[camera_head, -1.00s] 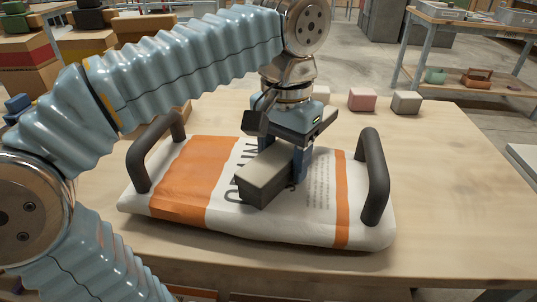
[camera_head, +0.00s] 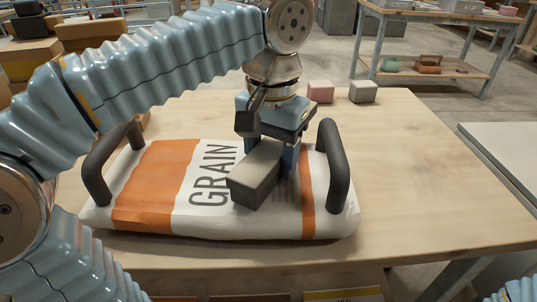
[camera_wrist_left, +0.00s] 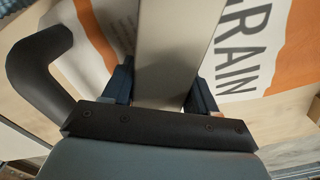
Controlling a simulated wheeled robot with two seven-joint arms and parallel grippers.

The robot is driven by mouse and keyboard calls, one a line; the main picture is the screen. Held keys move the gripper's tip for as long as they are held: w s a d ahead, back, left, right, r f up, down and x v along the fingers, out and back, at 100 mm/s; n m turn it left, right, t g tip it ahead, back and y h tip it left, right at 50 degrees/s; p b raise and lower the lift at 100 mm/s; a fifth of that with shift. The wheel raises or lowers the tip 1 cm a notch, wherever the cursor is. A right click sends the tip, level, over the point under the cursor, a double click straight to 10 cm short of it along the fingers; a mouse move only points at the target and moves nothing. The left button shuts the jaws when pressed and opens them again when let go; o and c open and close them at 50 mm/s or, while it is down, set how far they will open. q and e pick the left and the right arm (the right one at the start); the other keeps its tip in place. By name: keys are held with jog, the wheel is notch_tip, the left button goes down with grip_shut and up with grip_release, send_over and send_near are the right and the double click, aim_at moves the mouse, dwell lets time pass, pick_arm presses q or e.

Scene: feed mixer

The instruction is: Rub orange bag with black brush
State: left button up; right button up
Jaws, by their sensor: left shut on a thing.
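The bag (camera_head: 160,185), white with orange bands and the word GRAIN, lies flat on the table with a dark handle standing at each end. My left gripper (camera_head: 274,160) is shut on a block-shaped brush (camera_head: 256,172), grey on top and darker on its sides. The brush sits at the bag's upper face, between the lettering and the right orange band. Its underside is hidden, so contact is unclear. In the left wrist view the brush (camera_wrist_left: 172,50) is between both fingers, over the bag (camera_wrist_left: 265,45). My right gripper is out of view.
A pink block (camera_head: 320,92) and a grey block (camera_head: 363,92) stand at the table's back edge. The wooden table (camera_head: 430,170) is clear right of the bag. A pale surface (camera_head: 505,150) is at the far right, and a shelf rack (camera_head: 430,50) stands behind.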

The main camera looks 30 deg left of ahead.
pick_arm(q)
notch_tip(320, 180, up, 6)
jog(key=shift+f, duration=0.1)
dwell(0.4)
